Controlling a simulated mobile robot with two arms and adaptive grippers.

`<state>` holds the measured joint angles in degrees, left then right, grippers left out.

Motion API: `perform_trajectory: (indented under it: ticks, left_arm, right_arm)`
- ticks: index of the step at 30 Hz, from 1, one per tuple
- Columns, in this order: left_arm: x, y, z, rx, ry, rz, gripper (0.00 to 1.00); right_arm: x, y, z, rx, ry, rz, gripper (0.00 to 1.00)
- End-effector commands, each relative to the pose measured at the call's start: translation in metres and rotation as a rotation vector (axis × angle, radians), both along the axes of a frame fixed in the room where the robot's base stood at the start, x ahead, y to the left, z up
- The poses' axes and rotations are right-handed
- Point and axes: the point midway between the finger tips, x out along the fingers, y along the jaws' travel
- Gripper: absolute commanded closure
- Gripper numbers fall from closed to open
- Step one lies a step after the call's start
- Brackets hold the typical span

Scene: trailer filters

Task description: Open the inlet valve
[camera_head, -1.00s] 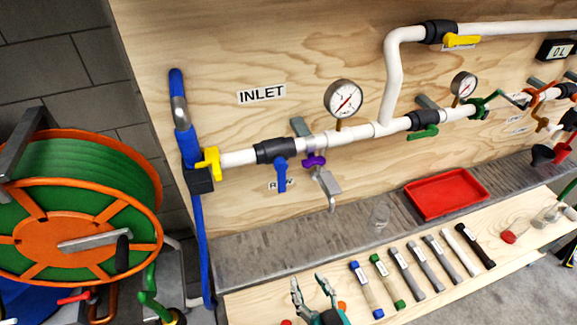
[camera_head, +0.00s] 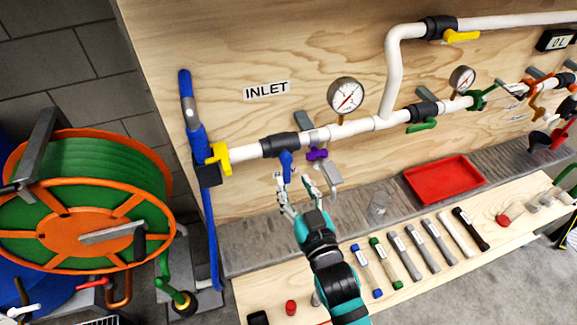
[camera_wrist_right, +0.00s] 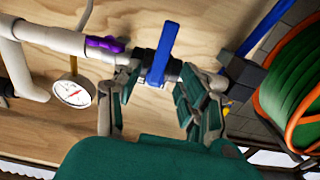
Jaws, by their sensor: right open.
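The inlet valve has a black body (camera_head: 280,146) on the white pipe below the INLET sign (camera_head: 267,90). Its blue lever (camera_head: 286,164) hangs down, across the pipe. My right gripper (camera_head: 294,181) is open and empty, just in front of and below the lever. In the right wrist view the blue lever (camera_wrist_right: 162,52) stands in the gap between the spread fingers (camera_wrist_right: 165,85). I cannot tell whether either finger touches it. The small label below the lever is hidden behind the gripper. My left gripper is not in view.
A yellow handle (camera_head: 219,157) is left on the pipe, a purple tap handle (camera_head: 317,154) close right. A gauge (camera_head: 345,96) is above. A hose reel (camera_head: 85,210) is at left. A red tray (camera_head: 443,180) and several tubes lie below right.

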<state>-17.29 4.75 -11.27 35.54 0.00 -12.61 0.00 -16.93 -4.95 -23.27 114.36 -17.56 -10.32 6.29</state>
Motion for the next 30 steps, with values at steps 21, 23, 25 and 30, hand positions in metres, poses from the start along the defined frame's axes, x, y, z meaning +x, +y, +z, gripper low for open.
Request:
perform_trajectory:
  ticks: [21, 23, 25, 30]
  left_arm:
    - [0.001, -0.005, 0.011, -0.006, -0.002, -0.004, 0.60]
    - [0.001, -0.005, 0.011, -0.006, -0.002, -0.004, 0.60]
    - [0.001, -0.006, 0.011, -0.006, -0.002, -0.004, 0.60]
    - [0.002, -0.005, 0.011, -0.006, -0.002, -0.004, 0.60]
  right_arm:
    - [0.045, 0.015, -0.001, 0.000, 0.001, 0.000, 0.63]
    - [0.045, 0.015, -0.001, 0.000, 0.001, 0.000, 0.70]
    - [0.045, 0.015, -0.001, 0.000, 0.001, 0.000, 0.80]
    - [0.045, 0.015, -0.001, 0.000, 0.001, 0.000, 1.00]
